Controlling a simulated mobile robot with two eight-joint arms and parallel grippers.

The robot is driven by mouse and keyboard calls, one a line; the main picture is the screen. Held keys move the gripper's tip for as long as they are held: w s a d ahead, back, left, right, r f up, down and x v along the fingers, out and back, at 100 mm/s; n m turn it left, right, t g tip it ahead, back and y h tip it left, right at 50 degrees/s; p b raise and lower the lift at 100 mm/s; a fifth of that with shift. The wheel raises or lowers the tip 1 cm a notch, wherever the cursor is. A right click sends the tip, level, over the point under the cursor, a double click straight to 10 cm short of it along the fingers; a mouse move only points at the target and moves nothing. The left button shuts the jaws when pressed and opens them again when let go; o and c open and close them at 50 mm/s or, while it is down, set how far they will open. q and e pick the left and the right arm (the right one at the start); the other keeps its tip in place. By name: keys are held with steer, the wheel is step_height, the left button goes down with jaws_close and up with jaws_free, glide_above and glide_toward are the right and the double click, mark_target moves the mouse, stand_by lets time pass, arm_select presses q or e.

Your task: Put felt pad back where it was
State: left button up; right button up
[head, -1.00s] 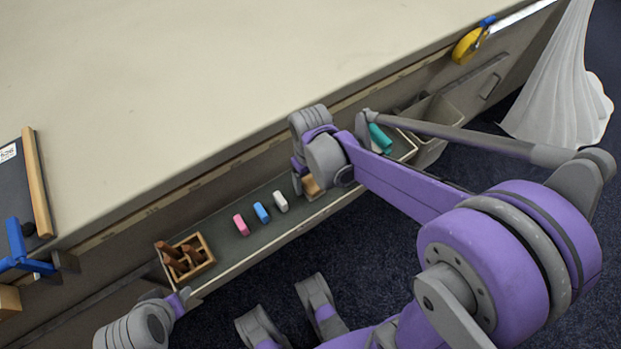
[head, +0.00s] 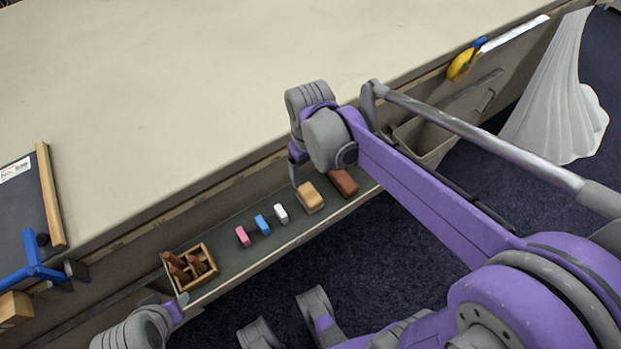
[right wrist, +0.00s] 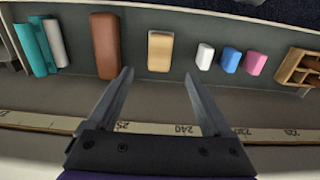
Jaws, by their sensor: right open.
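My right gripper (right wrist: 158,78) is open and empty, its fingers pointing at the narrow shelf along the table's side. Between and just beyond the fingertips lies a tan block (right wrist: 160,50) with a pale face, also in the head view (head: 310,197). A brown block (right wrist: 105,45) lies beside it, also in the head view (head: 343,182). I cannot tell for certain which piece is the felt pad. My left gripper's fingers do not show.
The shelf (head: 215,285) also holds white (head: 281,213), blue (head: 262,225) and pink (head: 242,236) pieces and a wooden box (head: 206,250). Teal (right wrist: 35,48) and white rolls (right wrist: 55,42) lie at its other end. The table top (head: 200,90) is largely clear.

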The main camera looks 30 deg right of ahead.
steer(key=s+a+f+t, duration=0.1)
steer(key=s+t, duration=0.1)
steer(key=s, duration=0.4)
steer(key=s+a+f+m+t, duration=0.1)
steer(key=s+a+f+t, duration=0.1)
steer(key=s, duration=0.3)
steer(key=shift+s+a+t, duration=0.15)
steer(key=shift+s+t, duration=0.2)
steer(key=shift+t, duration=0.05)
stand_by(0.8)
